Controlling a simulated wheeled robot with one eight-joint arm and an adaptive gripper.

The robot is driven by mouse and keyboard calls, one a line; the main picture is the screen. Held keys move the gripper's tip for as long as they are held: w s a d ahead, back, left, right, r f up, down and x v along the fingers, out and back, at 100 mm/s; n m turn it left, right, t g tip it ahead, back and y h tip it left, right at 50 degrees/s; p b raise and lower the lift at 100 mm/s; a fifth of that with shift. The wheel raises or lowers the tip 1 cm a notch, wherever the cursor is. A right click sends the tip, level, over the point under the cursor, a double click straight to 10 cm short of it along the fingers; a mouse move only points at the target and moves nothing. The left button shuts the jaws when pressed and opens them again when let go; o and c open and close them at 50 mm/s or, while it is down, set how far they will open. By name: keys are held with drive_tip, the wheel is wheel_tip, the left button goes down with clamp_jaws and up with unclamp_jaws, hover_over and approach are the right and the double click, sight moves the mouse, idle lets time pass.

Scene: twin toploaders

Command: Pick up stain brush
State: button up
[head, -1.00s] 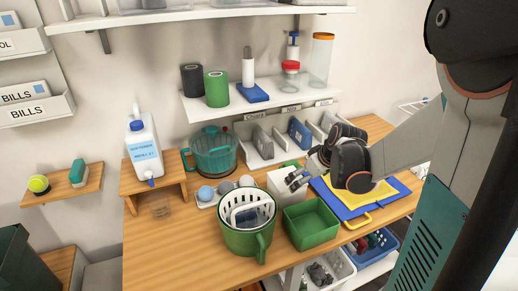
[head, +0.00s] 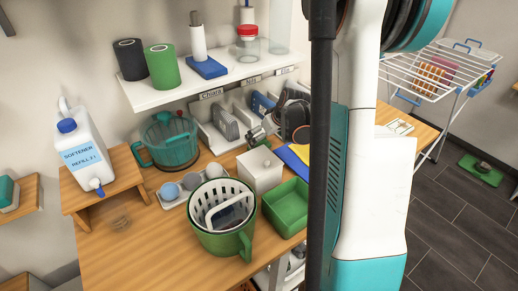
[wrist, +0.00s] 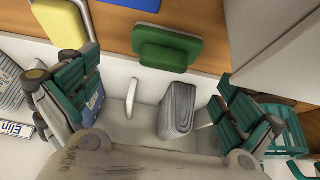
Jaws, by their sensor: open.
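My gripper (wrist: 165,103) is open, with teal-padded fingers spread to the left and right in the wrist view. In the head view my gripper (head: 268,126) is over the divided rack under the shelf. A grey, rounded upright block (wrist: 178,110) stands in a rack slot between the fingers, apart from both. A green block-like thing with a raised part (wrist: 168,47) lies on the wooden table just outside the rack. I cannot tell for certain which of these is the stain brush; no bristles show.
The rack (head: 205,130) has thin dividers and name labels. A white box (head: 260,170), green tray (head: 286,208), green mug-like tub (head: 222,242) and teal jug (head: 170,142) crowd the table. The shelf (head: 200,84) hangs above.

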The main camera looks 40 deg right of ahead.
sight(259, 145)
drive_tip(key=shift+a+b+x, duration=0.1)
drive_tip(key=shift+b+x, duration=0.5)
drive_tip(key=shift+x, duration=0.85)
drive_tip(key=shift+a+b+x, duration=0.15)
drive_tip(key=shift+b+x, duration=0.45)
drive_tip(key=shift+x, duration=0.8)
drive_tip(key=shift+s, duration=0.2)
drive_tip(key=c, duration=1.2)
